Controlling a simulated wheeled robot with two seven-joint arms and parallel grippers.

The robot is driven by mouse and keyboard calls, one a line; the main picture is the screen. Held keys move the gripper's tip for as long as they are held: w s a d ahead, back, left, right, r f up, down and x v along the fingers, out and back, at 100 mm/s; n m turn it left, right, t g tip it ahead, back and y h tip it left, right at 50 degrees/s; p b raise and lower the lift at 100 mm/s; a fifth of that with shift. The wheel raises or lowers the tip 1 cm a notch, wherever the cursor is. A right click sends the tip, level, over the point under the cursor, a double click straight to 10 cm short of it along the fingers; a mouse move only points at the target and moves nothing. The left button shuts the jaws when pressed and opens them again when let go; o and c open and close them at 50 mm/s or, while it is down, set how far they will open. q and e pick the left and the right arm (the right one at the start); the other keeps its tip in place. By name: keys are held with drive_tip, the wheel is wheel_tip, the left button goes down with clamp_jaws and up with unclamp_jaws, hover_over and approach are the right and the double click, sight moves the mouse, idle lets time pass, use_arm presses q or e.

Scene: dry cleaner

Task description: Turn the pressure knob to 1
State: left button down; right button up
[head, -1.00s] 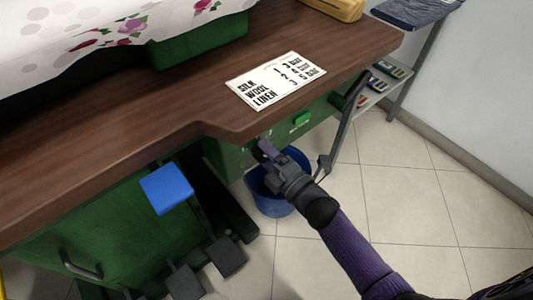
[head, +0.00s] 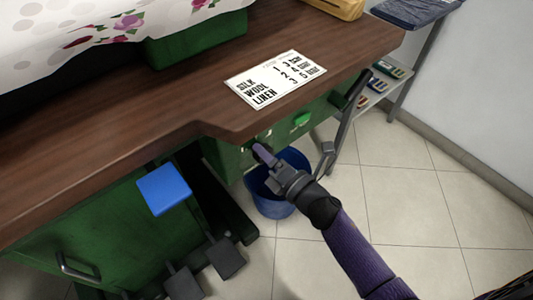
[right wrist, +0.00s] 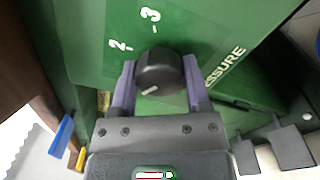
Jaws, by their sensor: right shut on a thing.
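The pressure knob (right wrist: 160,72) is black and round, with a white pointer mark on its face. It is on a green panel (right wrist: 215,25) printed with "2", "3" and "PRESSURE". In the right wrist view the pointer mark lies at the knob's lower side, slanting to the lower left; no "1" is visible. My right gripper (head: 262,152) is at the green front under the table edge, its two purple fingers closed on either side of the knob. In the head view the knob is mostly hidden by the gripper and table edge. My left gripper is out of view.
The brown tabletop (head: 150,110) overhangs the panel. A card (head: 275,79) listing silk, wool and linen lies on it. A green button (head: 301,119) is right of my gripper. A blue bucket (head: 272,202) stands below. A blue pad (head: 164,189) and dark pedals (head: 226,259) are at the left.

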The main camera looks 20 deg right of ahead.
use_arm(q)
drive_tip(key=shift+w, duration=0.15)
use_arm(e)
drive_tip(key=o, duration=1.3)
use_arm(q)
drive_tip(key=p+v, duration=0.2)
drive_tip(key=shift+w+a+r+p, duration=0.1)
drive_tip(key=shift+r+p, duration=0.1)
drive_tip(key=shift+p, duration=0.15)
use_arm(e)
drive_tip(key=v, duration=1)
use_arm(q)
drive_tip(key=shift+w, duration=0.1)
